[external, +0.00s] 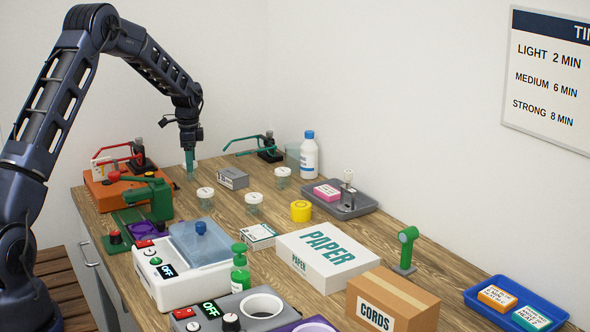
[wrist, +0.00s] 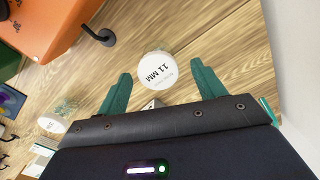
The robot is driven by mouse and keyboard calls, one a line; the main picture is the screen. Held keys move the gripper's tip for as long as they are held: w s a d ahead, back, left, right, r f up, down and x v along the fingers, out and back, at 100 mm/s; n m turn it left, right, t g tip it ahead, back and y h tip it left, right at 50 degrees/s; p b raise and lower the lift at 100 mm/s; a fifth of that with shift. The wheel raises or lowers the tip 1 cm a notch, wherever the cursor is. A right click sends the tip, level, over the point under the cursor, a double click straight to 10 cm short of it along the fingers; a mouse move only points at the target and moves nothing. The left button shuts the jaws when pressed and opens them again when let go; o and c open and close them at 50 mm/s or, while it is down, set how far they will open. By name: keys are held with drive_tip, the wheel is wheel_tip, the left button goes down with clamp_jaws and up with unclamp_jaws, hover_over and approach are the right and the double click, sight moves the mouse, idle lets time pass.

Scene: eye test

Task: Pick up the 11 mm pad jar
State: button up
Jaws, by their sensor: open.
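The 11 mm pad jar (wrist: 153,70) shows in the wrist view as a round white lid reading "11 MM". It stands on the wooden table ahead of my gripper (wrist: 160,72). The two teal fingers are spread, one on either side of the lid in the picture, with visible gaps. Nothing is held. In the external view my gripper (external: 190,163) points down over the far left part of the table. I cannot make out the 11 mm jar there; the gripper seems to hide it.
Other white-lidded jars (external: 205,194) (external: 253,200) (external: 282,174) stand nearby, with a grey box (external: 233,178) among them. An orange unit (external: 100,196) is left of my gripper. Red clamp arms (external: 118,158) and a green-armed stand (external: 268,150) flank it.

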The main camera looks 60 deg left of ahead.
wheel_tip(320, 180, down, 4)
drive_tip(key=shift+s, duration=0.15)
drive_tip(key=c, duration=1.1)
